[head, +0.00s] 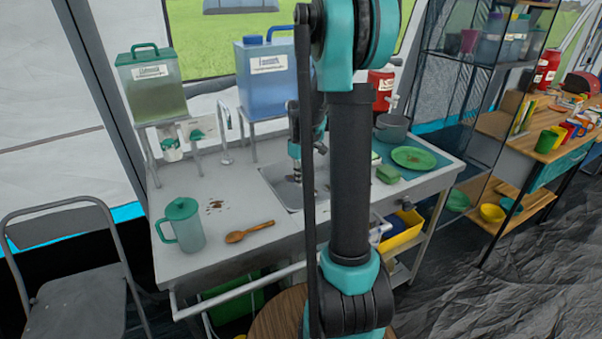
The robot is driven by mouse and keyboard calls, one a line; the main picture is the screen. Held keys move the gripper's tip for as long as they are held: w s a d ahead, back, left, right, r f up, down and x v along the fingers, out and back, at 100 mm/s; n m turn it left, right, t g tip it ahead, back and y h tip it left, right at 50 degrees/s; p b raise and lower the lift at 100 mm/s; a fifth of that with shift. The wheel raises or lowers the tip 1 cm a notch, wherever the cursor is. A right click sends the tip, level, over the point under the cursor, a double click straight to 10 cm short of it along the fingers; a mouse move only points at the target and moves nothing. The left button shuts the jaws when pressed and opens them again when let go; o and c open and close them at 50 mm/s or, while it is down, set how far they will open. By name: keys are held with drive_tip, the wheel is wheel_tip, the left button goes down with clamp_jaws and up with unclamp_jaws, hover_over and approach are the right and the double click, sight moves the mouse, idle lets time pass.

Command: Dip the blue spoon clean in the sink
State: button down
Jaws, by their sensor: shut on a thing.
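The grey sink (277,180) is set into the metal counter, and my arm hides its right part. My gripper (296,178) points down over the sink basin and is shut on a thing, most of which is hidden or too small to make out. I see no blue spoon lying on the counter. A brown wooden-looking spoon (249,232) lies on the counter left of the sink, apart from my gripper. Whether the held thing touches the basin or any water cannot be told.
A teal-lidded pitcher (184,225) stands at the counter's left, near brown spots. Green (153,85) and blue (268,70) water containers stand on raised stands behind. A green plate (413,158), green sponge (388,174) and grey pot (391,127) are right of the sink.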

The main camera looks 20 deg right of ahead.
drive_tip(key=shift+f, duration=2.15)
drive_tip(key=shift+r, duration=0.1)
drive_tip(key=shift+r, duration=5.4)
drive_tip(key=shift+r, duration=2)
